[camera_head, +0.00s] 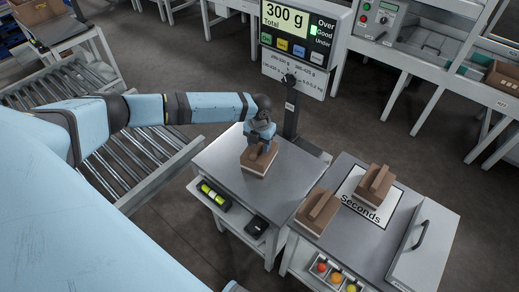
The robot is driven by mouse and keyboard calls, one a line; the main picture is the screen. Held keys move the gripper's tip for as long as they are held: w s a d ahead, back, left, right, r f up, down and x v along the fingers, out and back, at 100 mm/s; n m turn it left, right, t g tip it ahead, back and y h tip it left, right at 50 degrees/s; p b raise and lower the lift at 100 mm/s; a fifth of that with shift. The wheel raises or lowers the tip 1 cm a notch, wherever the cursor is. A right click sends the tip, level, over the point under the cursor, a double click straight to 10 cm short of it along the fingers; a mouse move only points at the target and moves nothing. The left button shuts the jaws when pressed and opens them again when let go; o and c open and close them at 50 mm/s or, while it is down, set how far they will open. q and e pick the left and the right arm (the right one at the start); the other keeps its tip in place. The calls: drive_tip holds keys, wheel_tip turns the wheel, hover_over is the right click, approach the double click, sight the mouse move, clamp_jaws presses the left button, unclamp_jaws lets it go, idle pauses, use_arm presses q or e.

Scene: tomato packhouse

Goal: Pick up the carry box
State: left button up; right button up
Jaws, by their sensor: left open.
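A brown carry box with a raised handle (256,166) sits on the grey top of the left table (225,158). My left gripper (261,147) is directly above it, pointing down with its fingers at the handle. The gripper is open; whether the fingers touch the handle is too small to tell. Two similar brown carry boxes are to the right: one (316,212) at the left edge of the right table, and one (375,184) on the white mat marked "Seconds" (367,213). My right gripper is not in view.
A scale display (300,38) reading 300 g stands on a post behind the left table. A roller conveyor (140,158) runs at the left. A grey lidded case with a handle (424,245) stands at the right table's right end. Small round fruits (336,277) sit below.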

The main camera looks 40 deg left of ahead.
use_arm(q)
drive_tip(key=shift+f, duration=0.45)
drive_tip(key=shift+c, duration=0.2)
clamp_jaws()
drive_tip(key=shift+r, duration=0.2)
